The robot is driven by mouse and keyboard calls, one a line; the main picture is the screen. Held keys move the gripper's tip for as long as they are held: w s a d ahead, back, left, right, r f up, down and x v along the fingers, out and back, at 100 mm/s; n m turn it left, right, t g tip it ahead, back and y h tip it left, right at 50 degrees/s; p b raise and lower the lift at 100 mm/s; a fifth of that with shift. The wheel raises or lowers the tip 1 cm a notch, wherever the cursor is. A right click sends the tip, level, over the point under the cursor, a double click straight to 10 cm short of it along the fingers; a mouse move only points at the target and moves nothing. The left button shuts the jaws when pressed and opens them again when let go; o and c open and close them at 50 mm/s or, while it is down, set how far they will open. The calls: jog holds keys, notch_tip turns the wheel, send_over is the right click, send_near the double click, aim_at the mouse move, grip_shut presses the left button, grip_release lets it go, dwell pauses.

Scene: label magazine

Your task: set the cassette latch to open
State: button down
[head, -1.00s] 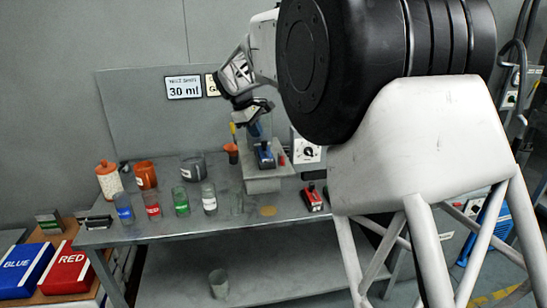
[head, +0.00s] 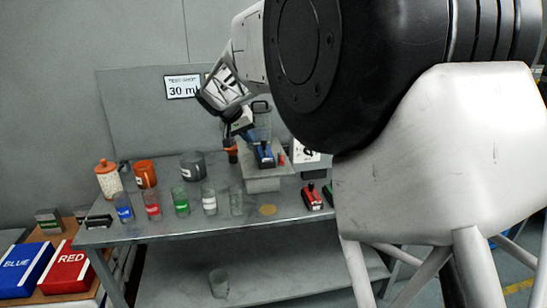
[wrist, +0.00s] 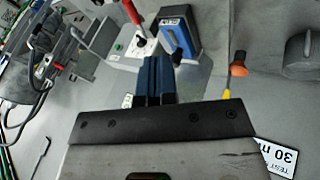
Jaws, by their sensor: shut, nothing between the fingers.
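A blue device (head: 265,155) stands on a grey block (head: 263,184) at the back of the bench. In the wrist view, the blue device with a white label (wrist: 178,38) is just beyond my fingertips. My gripper (head: 246,131) hangs above and left of the blue device in the head view. Its blue fingers (wrist: 157,80) are shut and empty, apparently apart from the device.
Labelled beakers (head: 181,202) line the bench front. A dark bowl (head: 194,166) and orange pot (head: 145,173) stand at back left. A red-topped device (head: 311,196) is at right.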

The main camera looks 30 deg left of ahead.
aim_at(282, 157)
jog(key=shift+s+m, duration=0.2)
jog(key=shift+m, duration=0.4)
jog(key=shift+f, duration=0.1)
jog(key=x, duration=0.9)
jog(key=shift+w+f, duration=0.2)
jog(key=shift+w, duration=0.05)
jog(key=shift+w+d+f, duration=0.2)
jog(key=shift+w+d, duration=0.2)
jog(key=shift+d, duration=0.15)
jog(key=shift+w+d+f, duration=0.15)
jog(key=shift+w+d, duration=0.25)
jog(key=shift+d, duration=0.15)
jog(key=shift+w+d+f, duration=0.15)
jog(key=shift+w+d, duration=0.2)
jog(key=shift+d, duration=0.2)
jog(key=shift+w+d, duration=0.25)
jog(key=shift+d, duration=0.5)
